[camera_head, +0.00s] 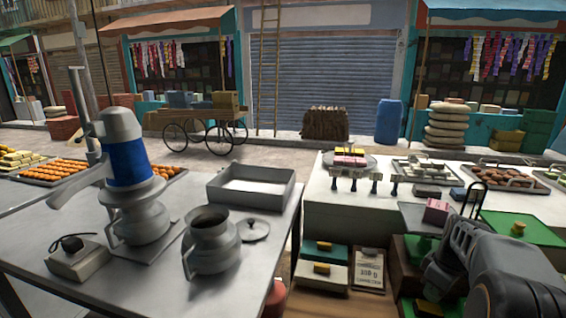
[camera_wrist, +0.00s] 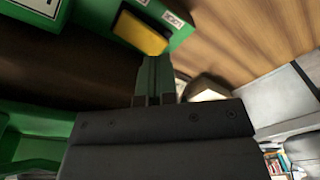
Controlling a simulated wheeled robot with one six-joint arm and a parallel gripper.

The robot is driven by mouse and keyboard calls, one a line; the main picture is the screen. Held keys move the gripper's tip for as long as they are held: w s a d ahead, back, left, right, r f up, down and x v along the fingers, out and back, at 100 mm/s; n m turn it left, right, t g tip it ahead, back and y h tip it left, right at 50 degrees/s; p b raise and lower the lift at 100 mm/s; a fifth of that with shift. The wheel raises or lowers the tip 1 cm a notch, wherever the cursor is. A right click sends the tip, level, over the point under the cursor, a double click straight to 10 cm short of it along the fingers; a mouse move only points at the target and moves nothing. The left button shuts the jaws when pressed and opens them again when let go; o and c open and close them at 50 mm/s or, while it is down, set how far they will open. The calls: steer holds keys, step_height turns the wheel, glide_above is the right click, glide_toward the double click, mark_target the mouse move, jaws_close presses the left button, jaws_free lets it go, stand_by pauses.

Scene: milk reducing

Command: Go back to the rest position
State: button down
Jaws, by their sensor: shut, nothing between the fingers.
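My gripper (camera_wrist: 155,68) shows in the wrist view with its two narrow fingers together and nothing between them. A yellow block (camera_wrist: 142,33) on a green surface lies just above the fingertips in that view. In the head view my dark arm (camera_head: 486,262) is bent at the lower right, its end reaching down beside the green boxes under the right-hand counter. The fingertips are not clear in the head view.
A white counter (camera_head: 332,207) with trays stands at the right, close to my arm. A green board (camera_head: 532,226) lies beside the arm. A metal table (camera_head: 180,292) at the left carries a milk can (camera_head: 211,245) and a white tray (camera_head: 251,199).

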steer(key=s+a+r+m+t, duration=0.1)
steer(key=s+a+m, duration=0.2)
steer(key=a, duration=0.7)
steer(key=s+a+r+m+t+h, duration=0.1)
steer(key=s+a+m+t, duration=0.1)
steer(key=s+a, duration=0.5)
steer(key=a+m, duration=0.1)
steer(key=a, duration=0.2)
steer(key=shift+s+a+r+m+t, duration=0.15)
steer(key=shift+s+a+m+t, duration=0.1)
steer(key=shift+s+m+t, duration=0.1)
steer(key=w+d+r+m+g, duration=0.1)
steer(key=w+d+r+m, duration=0.1)
steer(key=d+m, duration=0.5)
steer(key=w+d+r+m+g+y+p, duration=0.1)
steer(key=w+d+r+m, duration=0.2)
steer(key=w+d+m, duration=0.2)
steer(key=w+d+r+m+g+y, duration=0.1)
steer(key=w+d+r+m, duration=0.1)
steer(key=d+m, duration=0.7)
steer(key=shift+w+d+r+p, duration=0.25)
steer(key=shift+w+d+p, duration=0.15)
steer(key=shift+w+d, duration=0.65)
